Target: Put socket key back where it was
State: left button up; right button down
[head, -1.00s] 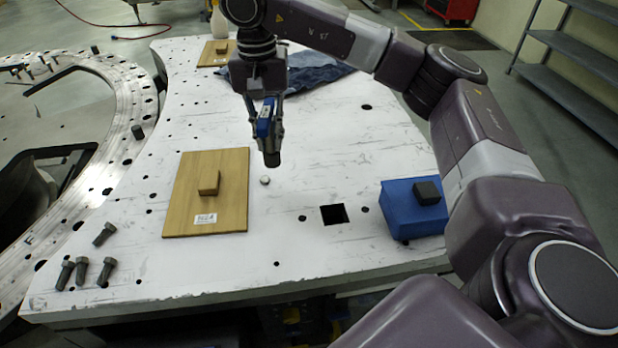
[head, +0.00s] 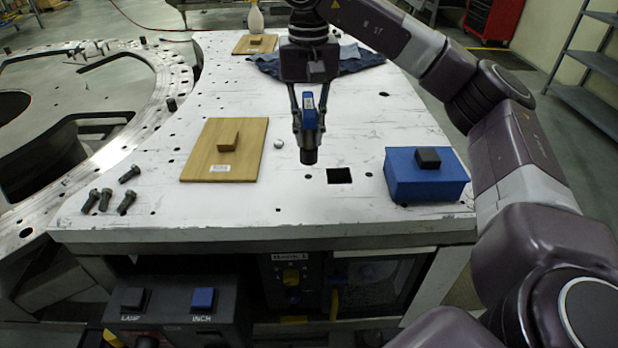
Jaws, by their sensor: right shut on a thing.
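My right gripper (head: 308,100) points down above the white plate table and is shut on the socket key. The socket key (head: 308,140) has a blue upper part and a dark round socket end. It hangs upright over the plate, left of the square hole (head: 339,176). From this view I cannot tell how far its lower end is above the surface. My left gripper is not in view.
A wooden board with a block (head: 200,160) lies to the left, beside a small silver knob (head: 278,144). A blue box with a black block (head: 402,186) stands right. Several bolts (head: 104,200) lie front left. A blue cloth (head: 350,62) and a bottle (head: 255,18) are behind.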

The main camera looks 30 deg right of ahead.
aim_at(309, 147)
notch_tip(309, 147, down, 5)
jog(key=shift+s+r, duration=0.15)
jog(key=shift+f, duration=0.25)
notch_tip(309, 147, down, 4)
jog(key=shift+f+p, duration=0.1)
jog(key=shift+p, duration=0.2)
jog(key=shift+f, duration=0.15)
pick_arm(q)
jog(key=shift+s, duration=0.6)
pick_arm(e)
jog(key=shift+f, duration=0.15)
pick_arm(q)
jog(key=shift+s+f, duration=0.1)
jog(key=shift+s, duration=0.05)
pick_arm(e)
jog(key=c, duration=1.8)
grip_release()
jog(key=shift+c, duration=0.2)
